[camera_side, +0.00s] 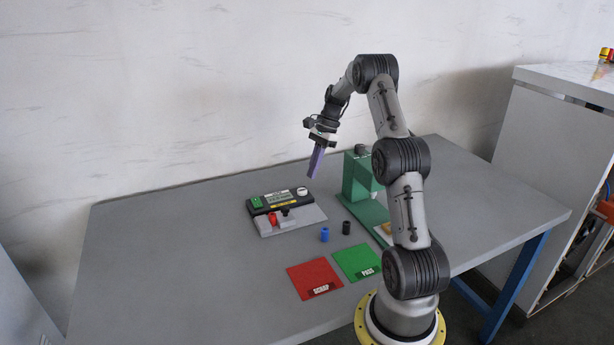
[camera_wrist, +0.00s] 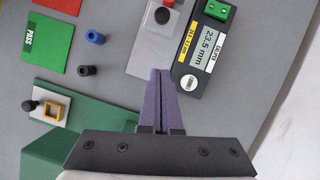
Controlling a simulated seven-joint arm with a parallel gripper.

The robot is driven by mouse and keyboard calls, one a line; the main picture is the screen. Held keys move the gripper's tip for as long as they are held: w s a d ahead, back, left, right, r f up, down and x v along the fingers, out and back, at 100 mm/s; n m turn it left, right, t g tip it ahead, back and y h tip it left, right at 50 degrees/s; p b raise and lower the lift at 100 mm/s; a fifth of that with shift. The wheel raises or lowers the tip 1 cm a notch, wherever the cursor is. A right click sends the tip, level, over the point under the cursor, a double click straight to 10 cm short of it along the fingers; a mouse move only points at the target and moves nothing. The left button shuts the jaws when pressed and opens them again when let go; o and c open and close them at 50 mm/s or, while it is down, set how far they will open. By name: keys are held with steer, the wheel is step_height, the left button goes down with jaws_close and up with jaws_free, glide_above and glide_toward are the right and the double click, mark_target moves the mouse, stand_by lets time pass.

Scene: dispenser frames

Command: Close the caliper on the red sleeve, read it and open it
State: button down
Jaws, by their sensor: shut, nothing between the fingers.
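The caliper (camera_side: 313,215) lies on the table, a dark body with a grey plate. Its display (camera_wrist: 207,50) reads 23.5 mm in the wrist view. The red sleeve (camera_side: 273,218) stands upright at the caliper's grey jaw part; I cannot tell whether the jaws touch it. Only its edge shows at the top of the wrist view (camera_wrist: 168,2). A dark knob (camera_wrist: 162,15) sits on the grey plate beside it. My gripper (camera_side: 313,177), with purple fingers, is shut and empty, raised above the table behind the caliper. Its fingers also show in the wrist view (camera_wrist: 161,72).
A blue sleeve (camera_side: 324,235) and a black sleeve (camera_side: 346,228) stand right of the caliper. A red SCRAP mat (camera_side: 312,275) and a green PASS mat (camera_side: 355,260) lie in front. A green press-like stand (camera_side: 357,180) is at right. The table's left side is clear.

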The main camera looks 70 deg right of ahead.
mark_target(290, 213)
steer(key=x, duration=0.8)
steer(key=shift+a+f, duration=0.1)
steer(key=shift+f, duration=0.05)
steer(key=shift+w+a, duration=0.35)
steer(key=shift+a, duration=0.2)
steer(key=shift+w+a, duration=0.3)
steer(key=shift+a, duration=0.2)
steer(key=shift+w+a, duration=0.35)
steer(key=shift+a, duration=0.25)
steer(key=shift+w+a, duration=0.25)
steer(key=shift+a, duration=0.2)
